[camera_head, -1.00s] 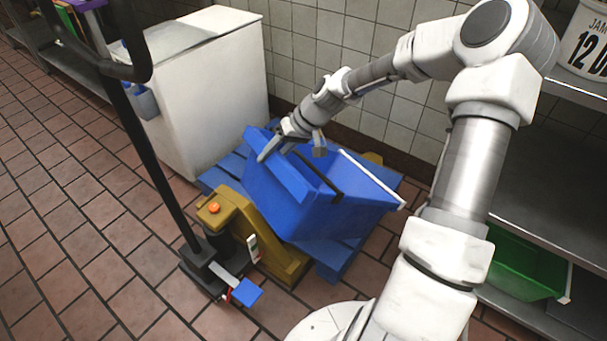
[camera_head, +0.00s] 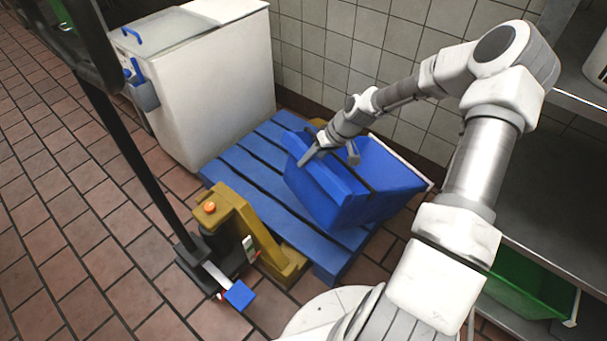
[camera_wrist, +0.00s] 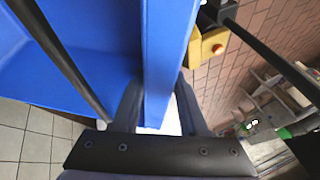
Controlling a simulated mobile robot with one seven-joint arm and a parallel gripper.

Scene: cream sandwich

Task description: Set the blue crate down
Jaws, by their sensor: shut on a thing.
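The blue crate (camera_head: 335,203) is tilted above the right part of the blue pallet (camera_head: 254,164) in the head view. My gripper (camera_head: 314,153) is shut on its left upper wall. In the wrist view the crate wall (camera_wrist: 165,60) runs between my two fingers (camera_wrist: 160,112), and a dark bar (camera_wrist: 62,58) crosses the crate's opening. The crate's right side reaches past the pallet's right edge in the picture. Whether the crate's lower edge touches the pallet is hard to tell.
A yellow pallet jack (camera_head: 252,232) with a black handle stands at the pallet's front left. A white chest (camera_head: 205,85) stands behind on the left. A metal shelf with a green crate (camera_head: 530,284) is on the right. Pallet slats left of the blue crate are bare.

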